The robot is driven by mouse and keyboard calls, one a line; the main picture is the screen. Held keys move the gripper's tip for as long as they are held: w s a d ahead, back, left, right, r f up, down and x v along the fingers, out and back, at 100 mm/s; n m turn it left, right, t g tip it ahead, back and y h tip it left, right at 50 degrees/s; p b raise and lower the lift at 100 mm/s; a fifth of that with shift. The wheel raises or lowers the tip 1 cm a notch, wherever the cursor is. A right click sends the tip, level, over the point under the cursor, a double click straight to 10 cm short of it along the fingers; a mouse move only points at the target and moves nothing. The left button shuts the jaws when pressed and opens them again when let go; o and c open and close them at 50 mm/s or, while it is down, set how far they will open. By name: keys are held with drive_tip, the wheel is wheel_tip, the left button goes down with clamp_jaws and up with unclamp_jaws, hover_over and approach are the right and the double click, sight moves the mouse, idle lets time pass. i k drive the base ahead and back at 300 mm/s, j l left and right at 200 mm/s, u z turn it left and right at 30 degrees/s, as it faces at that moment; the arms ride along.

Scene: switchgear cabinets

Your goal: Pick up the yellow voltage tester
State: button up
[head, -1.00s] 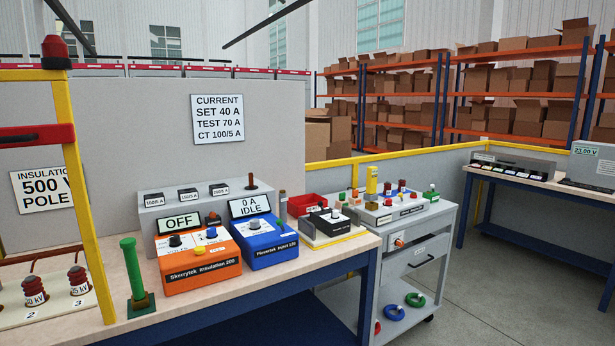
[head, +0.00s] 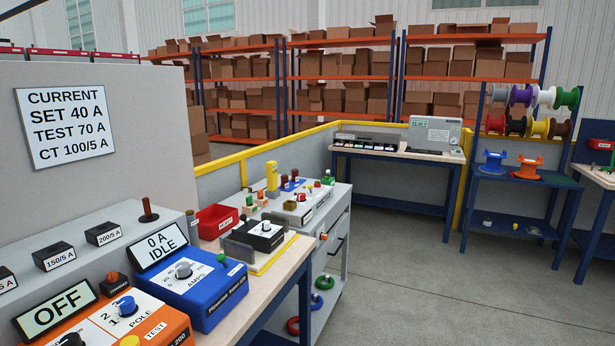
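A yellow upright device (head: 271,177), which looks like the voltage tester, stands at the back of the grey cart's top (head: 321,199) in the head view. Its lower end is partly hidden by small items around it. My gripper is not in view, and no part of my arm shows.
A workbench at the left holds an orange tester (head: 150,332), a blue injection unit (head: 205,290) and a red bin (head: 217,221). A yellow rail (head: 255,149) runs behind the cart. Open floor (head: 420,275) lies right of the cart. Another bench (head: 398,153) stands beyond.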

sight(271, 167)
drive_tip(key=u, duration=0.45)
drive_tip(key=i+l+z, duration=0.4)
drive_tip(key=i, duration=0.3)
drive_tip(key=i+l+z, duration=0.1)
drive_tip(key=i+z, duration=0.3)
drive_tip(key=i, duration=0.3)
drive_tip(key=i+j+z, duration=0.1)
drive_tip(key=i+z, duration=0.25)
drive_tip(key=i, duration=0.4)
drive_tip(key=i+u, duration=0.1)
drive_tip(key=i, duration=0.65)
drive_tip(key=i+l+u, duration=0.15)
drive_tip(key=i, duration=0.65)
drive_tip(key=i+u, duration=0.25)
drive_tip(key=u, duration=0.25)
drive_tip(key=i+u, duration=0.25)
drive_tip(key=u, duration=0.2)
drive_tip(key=i+l+u, duration=0.15)
drive_tip(key=u, duration=0.35)
drive_tip(key=i+l, duration=0.05)
drive_tip(key=i, duration=0.05)
